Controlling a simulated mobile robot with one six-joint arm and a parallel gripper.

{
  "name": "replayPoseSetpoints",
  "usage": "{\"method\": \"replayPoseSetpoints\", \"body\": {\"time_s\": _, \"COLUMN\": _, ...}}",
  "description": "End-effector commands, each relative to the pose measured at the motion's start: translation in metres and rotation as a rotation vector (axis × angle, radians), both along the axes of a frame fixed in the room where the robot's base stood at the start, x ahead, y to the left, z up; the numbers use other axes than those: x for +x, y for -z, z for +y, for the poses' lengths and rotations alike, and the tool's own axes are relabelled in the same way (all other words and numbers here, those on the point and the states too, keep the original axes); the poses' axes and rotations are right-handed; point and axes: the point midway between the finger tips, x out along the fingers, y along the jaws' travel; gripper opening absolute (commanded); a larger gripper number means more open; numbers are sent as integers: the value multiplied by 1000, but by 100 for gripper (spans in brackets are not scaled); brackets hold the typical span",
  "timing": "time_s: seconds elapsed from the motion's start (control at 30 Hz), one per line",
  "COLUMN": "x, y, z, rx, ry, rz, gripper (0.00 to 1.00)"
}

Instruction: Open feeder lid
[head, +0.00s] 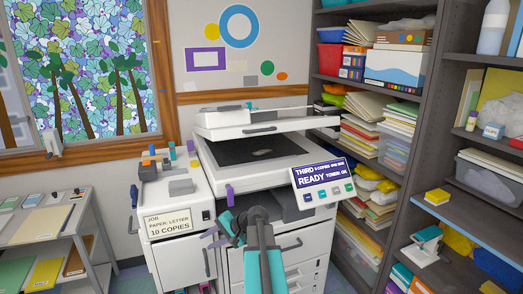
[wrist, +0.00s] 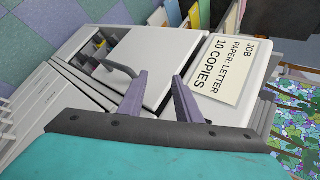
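The white copier (head: 268,190) stands in the middle of the head view. Its feeder lid (head: 225,129) is tilted up at the back, clear of the dark scanner glass (head: 258,154). My gripper (head: 212,238) is low at the copier's front left, below and apart from the lid. In the wrist view, its two purple fingers (wrist: 159,80) are spread with nothing between them. The lid is not recognisable in the wrist view.
A side cabinet (head: 172,200) with small items on top and a job sign (head: 170,222) adjoins the copier's left. A display panel (head: 323,183) juts out at the front right. Full shelves (head: 400,170) stand close on the right; a paper cart (head: 85,215) is left.

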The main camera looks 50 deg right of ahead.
Motion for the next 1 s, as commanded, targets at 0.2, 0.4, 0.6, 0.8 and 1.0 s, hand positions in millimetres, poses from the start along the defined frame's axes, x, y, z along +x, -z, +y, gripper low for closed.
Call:
{"method": "replayPoseSetpoints", "body": {"time_s": 0.2, "x": -18, "y": -80, "z": -76, "rx": 18, "ry": 134, "rz": -136, "gripper": 31}}
{"method": "replayPoseSetpoints", "body": {"time_s": 0.4, "x": -44, "y": -149, "z": -130, "rx": 28, "ry": 231, "rz": -250, "gripper": 31}}
{"method": "replayPoseSetpoints", "body": {"time_s": 0.6, "x": -81, "y": -222, "z": -180, "rx": 30, "ry": 320, "rz": -368, "gripper": 31}}
{"method": "replayPoseSetpoints", "body": {"time_s": 0.8, "x": -131, "y": -302, "z": -223, "rx": 23, "ry": 404, "rz": -496, "gripper": 31}}
{"method": "replayPoseSetpoints", "body": {"time_s": 1.0, "x": -167, "y": -354, "z": -244, "rx": 17, "ry": 449, "rz": -577, "gripper": 31}}
